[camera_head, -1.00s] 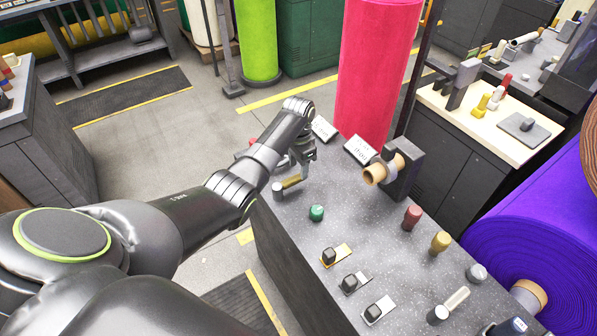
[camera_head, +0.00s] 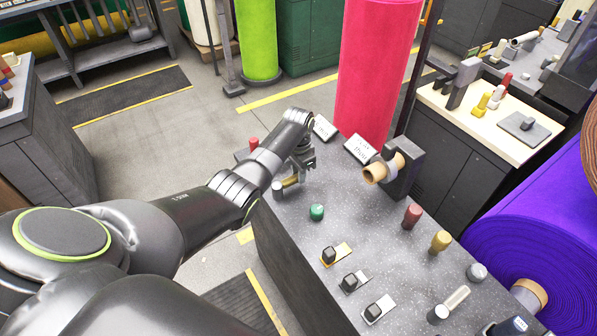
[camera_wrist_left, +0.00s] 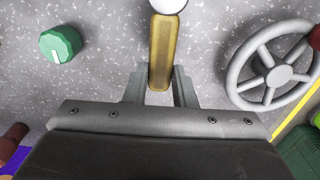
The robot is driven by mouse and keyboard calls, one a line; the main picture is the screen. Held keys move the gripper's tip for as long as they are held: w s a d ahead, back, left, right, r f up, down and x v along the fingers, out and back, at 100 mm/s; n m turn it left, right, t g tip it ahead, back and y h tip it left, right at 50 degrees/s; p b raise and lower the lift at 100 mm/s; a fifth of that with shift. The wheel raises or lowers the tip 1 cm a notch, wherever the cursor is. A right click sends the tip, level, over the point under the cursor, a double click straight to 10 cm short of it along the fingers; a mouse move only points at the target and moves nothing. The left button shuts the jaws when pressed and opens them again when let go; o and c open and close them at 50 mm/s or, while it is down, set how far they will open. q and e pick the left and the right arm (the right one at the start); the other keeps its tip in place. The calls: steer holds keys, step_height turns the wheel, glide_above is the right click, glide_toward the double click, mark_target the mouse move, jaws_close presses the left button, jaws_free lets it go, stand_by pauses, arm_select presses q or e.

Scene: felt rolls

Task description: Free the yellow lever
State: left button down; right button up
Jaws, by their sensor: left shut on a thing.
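The yellow lever (camera_head: 291,181) is a short bar on the grey speckled console top, joined to a pale round post (camera_head: 278,190). In the left wrist view the lever (camera_wrist_left: 161,45) runs up from between the fingers to a round white cap (camera_wrist_left: 168,5). My left gripper (camera_head: 304,165) is low over the console at the lever's far end. In the wrist view its fingers (camera_wrist_left: 158,84) stand on either side of the lever, shut on it. My right gripper is not in view.
A green knob (camera_wrist_left: 60,43) and a grey handwheel (camera_wrist_left: 275,66) flank the lever. A roller with a cardboard core (camera_head: 376,173), red knob (camera_head: 412,217), yellow knob (camera_head: 440,242) and several switches share the console. A pink roll (camera_head: 372,70) stands behind.

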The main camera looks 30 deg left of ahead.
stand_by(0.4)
arm_select(q)
steer(key=shift+w+a+n, duration=0.1)
steer(key=shift+a+n, duration=0.05)
steer(key=shift+n, duration=0.15)
steer(key=shift+w+a+n, duration=0.2)
steer(key=shift+a+n, duration=0.3)
steer(key=shift+n, duration=0.3)
steer(key=a+n, duration=0.2)
steer(key=n, duration=0.1)
steer(key=shift+w+a+r+n+p, duration=0.1)
steer(key=shift+w+n+p, duration=0.1)
steer(key=shift+n+p, duration=0.15)
steer(key=shift+a+n+p, duration=0.35)
steer(key=shift+a+n, duration=0.5)
steer(key=shift+n, duration=0.4)
steer(key=shift+s+a+n+p, duration=0.3)
steer(key=shift+a+n, duration=0.3)
steer(key=shift+n, duration=0.35)
steer(key=shift+s+a+n+p, duration=0.15)
steer(key=shift+a+n+p, duration=0.35)
steer(key=shift+n, duration=0.45)
steer(key=shift+a, duration=0.1)
steer(key=c, duration=1.2)
jaws_free()
steer(key=shift+s, duration=0.1)
